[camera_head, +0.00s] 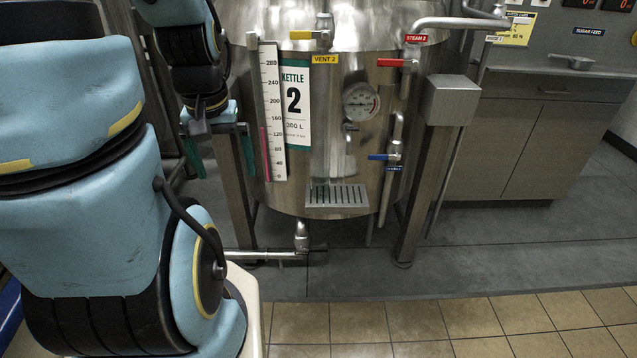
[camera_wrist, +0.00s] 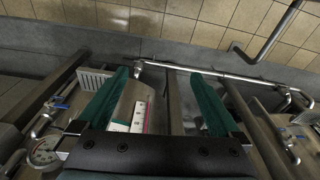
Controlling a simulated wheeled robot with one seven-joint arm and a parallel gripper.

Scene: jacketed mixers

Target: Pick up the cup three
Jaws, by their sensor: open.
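I see no cup that I can make out as cup three in either view. My gripper (camera_head: 221,158) hangs at the upper left in the head view, in front of the left side of kettle 2 (camera_head: 340,130). Its two green fingers are spread apart with nothing between them. In the wrist view my gripper (camera_wrist: 160,78) is also open and empty. A small slotted grey shelf (camera_head: 336,196) sits low on the kettle front; a faint pale shape above it is too unclear to name.
The kettle carries a level gauge (camera_head: 272,110), a dial (camera_head: 361,102), a red-handled steam valve (camera_head: 393,63) and a blue-handled valve (camera_head: 385,157). A control box (camera_head: 451,100) and cabinet (camera_head: 545,140) stand right. The tiled floor (camera_head: 430,325) in front is clear.

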